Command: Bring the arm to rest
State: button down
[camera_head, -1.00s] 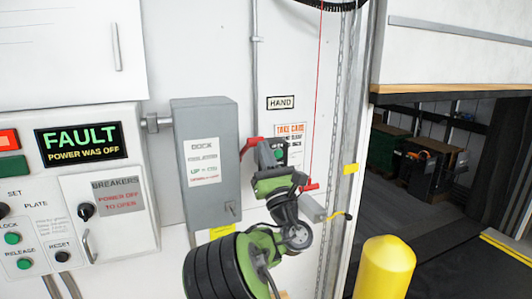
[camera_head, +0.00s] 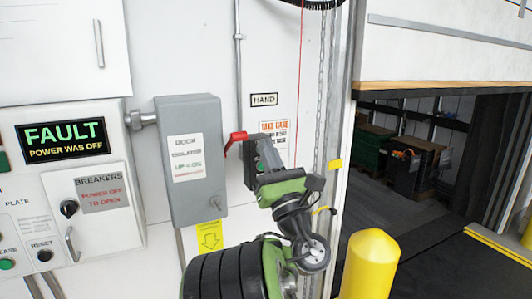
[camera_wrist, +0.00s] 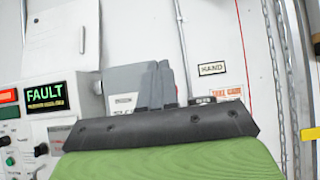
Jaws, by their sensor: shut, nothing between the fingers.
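My gripper (camera_head: 266,154) is shut and empty, raised in front of the white wall just right of the grey dock isolator box (camera_head: 193,190). Its closed fingers (camera_wrist: 157,86) stand upright in the wrist view, overlapping the grey box behind. My green and black arm is bent below it. The isolator's red lever (camera_head: 235,141) sticks out at the box's right side, its end close to the fingers in the picture. I cannot tell whether they touch.
The control panel (camera_head: 66,240) at left has a lit FAULT display (camera_head: 64,140) and a breakers door (camera_head: 103,205). A red cord (camera_head: 300,60) and a chain hang behind the arm. A yellow bollard (camera_head: 369,265) stands at right, before the open dock doorway.

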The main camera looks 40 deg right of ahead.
jog(key=shift+s+r, duration=0.1)
jog(key=shift+s, duration=0.1)
jog(key=s+d+m+g+h, duration=0.4)
jog(key=d+m+g+h, duration=0.15)
jog(key=m+h, duration=0.75)
jog(key=s+d+f+m+g+y+b, duration=0.1)
jog(key=s+d+f+m+g+y, duration=0.1)
jog(key=f+m+g, duration=0.6)
jog(key=s+d+f+m+g+y+b, duration=0.1)
jog(key=d+f+m+g+y, duration=0.15)
jog(key=f+m, duration=0.6)
jog(key=s+a+f+m+y, duration=0.15)
jog(key=a+f+y, duration=0.3)
jog(key=a, duration=0.45)
jog(key=s+a+f+m+y, duration=0.1)
jog(key=a+f+m+y, duration=0.2)
jog(key=a+y, duration=0.5)
jog(key=s+a+f+g+y+b, duration=0.1)
jog(key=s+a+f+g+y, duration=0.1)
jog(key=s+a, duration=0.8)
jog(key=a+f+g, duration=0.1)
jog(key=a+f, duration=0.1)
jog(key=a, duration=0.2)
jog(key=shift+a+f+n, duration=0.15)
jog(key=shift+f+n, duration=0.25)
